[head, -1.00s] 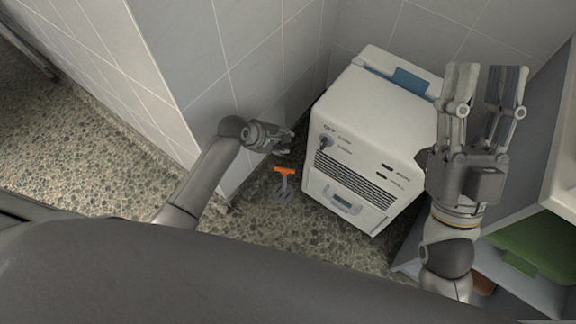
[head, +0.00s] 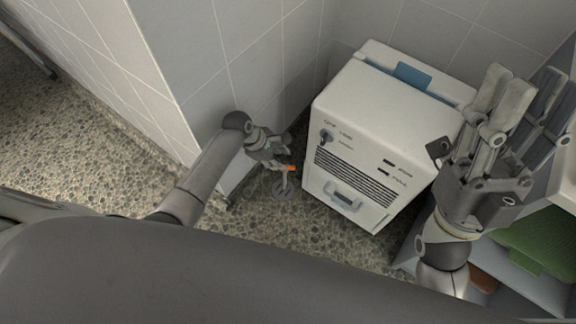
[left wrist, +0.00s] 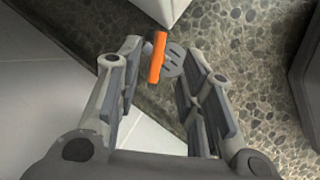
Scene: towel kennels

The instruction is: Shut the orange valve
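The orange valve (head: 291,168) is a small bar handle on a grey stem, low over the floor beside the white machine. In the head view my left gripper partly covers it. In the left wrist view the orange bar (left wrist: 156,58) shows lengthwise between the fingertips, with a grey slotted disc behind it. My left gripper (head: 287,152) is open, with one finger on either side of the bar in the left wrist view (left wrist: 154,62); I cannot tell whether they touch it. My right gripper (head: 524,80) is open and empty, raised at the right.
The white machine (head: 385,115), with a vent grille and a blue item on top, stands right of the valve. A tiled wall corner (head: 190,75) is close to my left arm. A shelf with a green towel (head: 540,245) is at the right. Pebbled floor (head: 90,160) is clear at left.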

